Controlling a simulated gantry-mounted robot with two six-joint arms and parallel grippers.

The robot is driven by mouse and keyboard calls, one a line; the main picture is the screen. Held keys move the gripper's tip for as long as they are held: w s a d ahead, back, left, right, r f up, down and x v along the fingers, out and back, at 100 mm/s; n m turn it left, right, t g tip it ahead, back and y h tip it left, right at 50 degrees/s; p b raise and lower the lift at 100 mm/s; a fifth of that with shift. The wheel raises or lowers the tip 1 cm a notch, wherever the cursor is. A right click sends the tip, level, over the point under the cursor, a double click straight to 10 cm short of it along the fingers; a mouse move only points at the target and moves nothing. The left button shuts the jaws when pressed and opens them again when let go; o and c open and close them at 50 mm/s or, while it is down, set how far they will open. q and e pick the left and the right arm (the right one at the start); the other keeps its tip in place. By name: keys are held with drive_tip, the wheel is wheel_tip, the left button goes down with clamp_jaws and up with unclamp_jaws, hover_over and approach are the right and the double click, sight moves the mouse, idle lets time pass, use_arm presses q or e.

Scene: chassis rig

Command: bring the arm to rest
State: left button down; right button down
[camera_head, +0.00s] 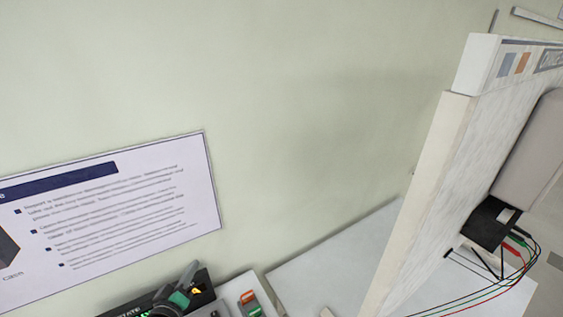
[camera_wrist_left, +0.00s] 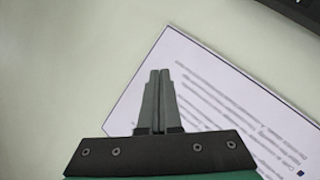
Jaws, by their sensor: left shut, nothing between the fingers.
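My left gripper (camera_wrist_left: 160,75) shows in the left wrist view with its two grey fingers together and nothing between them. Behind the fingers are a dark plate with screws and a green body. My right gripper is in neither view.
The printed sheet (camera_head: 110,215) is at the left. A dark panel (camera_head: 140,306) and a light box with coloured parts (camera_head: 247,297) are at the bottom edge. A tall white board (camera_head: 440,190) stands right, with a dark device (camera_head: 490,222) and several coloured wires. The middle is bare.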

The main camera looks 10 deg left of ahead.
use_arm(q)
drive_tip(key=d+r+m+t+h+p, duration=0.1)
drive_tip(key=d+r+m+t, duration=0.2)
drive_tip(key=r, duration=0.9)
drive_tip(key=d+r+t+h+p, duration=0.15)
drive_tip(key=d+r, duration=0.35)
drive_tip(key=r, duration=0.7)
drive_tip(key=d+r+m+t+h, duration=0.1)
drive_tip(key=d+r+m+t, duration=0.2)
drive_tip(key=r, duration=1)
drive_tip(key=s+d+r+m+t+h, duration=0.1)
drive_tip(key=s+d+r+m+t, duration=0.1)
drive_tip(key=s+r, duration=0.5)
drive_tip(key=s+d+r+m+t+p, duration=0.1)
drive_tip(key=s+d+r+m+t, duration=0.2)
drive_tip(key=s+r, duration=0.5)
wheel_tip(320, 180, up, 3)
drive_tip(key=shift+s+m+h, duration=0.3)
drive_tip(key=shift+h, duration=0.05)
